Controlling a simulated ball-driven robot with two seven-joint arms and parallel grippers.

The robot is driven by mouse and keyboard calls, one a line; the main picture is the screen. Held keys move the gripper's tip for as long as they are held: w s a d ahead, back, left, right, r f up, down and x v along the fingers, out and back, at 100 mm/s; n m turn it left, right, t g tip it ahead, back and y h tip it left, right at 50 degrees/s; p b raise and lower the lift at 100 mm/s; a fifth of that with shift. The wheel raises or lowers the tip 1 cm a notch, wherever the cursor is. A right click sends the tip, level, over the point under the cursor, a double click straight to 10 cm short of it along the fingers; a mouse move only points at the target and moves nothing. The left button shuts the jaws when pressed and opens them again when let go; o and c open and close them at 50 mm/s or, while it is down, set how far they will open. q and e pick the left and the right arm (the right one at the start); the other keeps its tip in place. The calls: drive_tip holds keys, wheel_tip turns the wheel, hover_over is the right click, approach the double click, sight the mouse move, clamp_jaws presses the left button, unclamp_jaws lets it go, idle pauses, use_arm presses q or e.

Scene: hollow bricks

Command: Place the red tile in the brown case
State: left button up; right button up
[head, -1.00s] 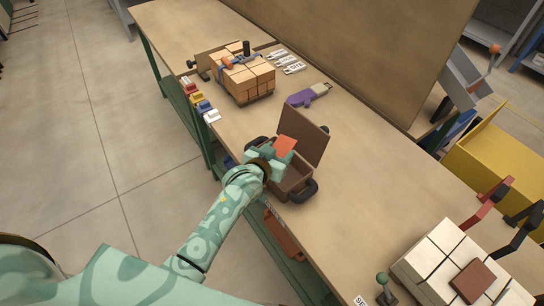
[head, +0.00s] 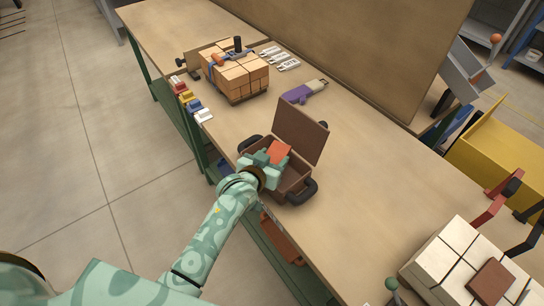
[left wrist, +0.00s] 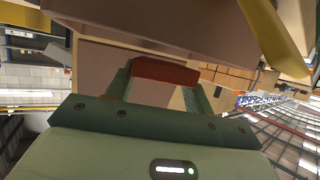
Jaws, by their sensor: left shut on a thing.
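The red tile (head: 279,151) is an orange-red flat piece at the open brown case (head: 293,188). My left gripper (head: 268,158) is shut on the tile, over the left part of the case opening. In the left wrist view the tile (left wrist: 165,72) shows edge-on between the two green fingers. The case stands on the bench with its lid (head: 300,132) raised on the far side. Whether the tile touches the case floor is hidden by my gripper. My right gripper is not in view.
Orange bricks (head: 240,84) stand strapped together at the back left. A purple tool (head: 298,94) lies behind the case lid. Pale bricks (head: 445,242) with a brown tile (head: 489,280) on top are at the front right. The bench (head: 375,170) between is clear.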

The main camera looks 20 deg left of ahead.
use_arm(q)
drive_tip(key=shift+f, duration=0.15)
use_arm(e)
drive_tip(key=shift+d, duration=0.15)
use_arm(q)
drive_tip(key=o, duration=1)
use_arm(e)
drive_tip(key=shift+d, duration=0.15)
use_arm(q)
drive_tip(key=shift+o, duration=0.2)
drive_tip(key=shift+r, duration=0.4)
drive_tip(key=p+v, duration=0.3)
drive_tip(key=v, duration=0.9)
drive_tip(key=shift+r, duration=0.25)
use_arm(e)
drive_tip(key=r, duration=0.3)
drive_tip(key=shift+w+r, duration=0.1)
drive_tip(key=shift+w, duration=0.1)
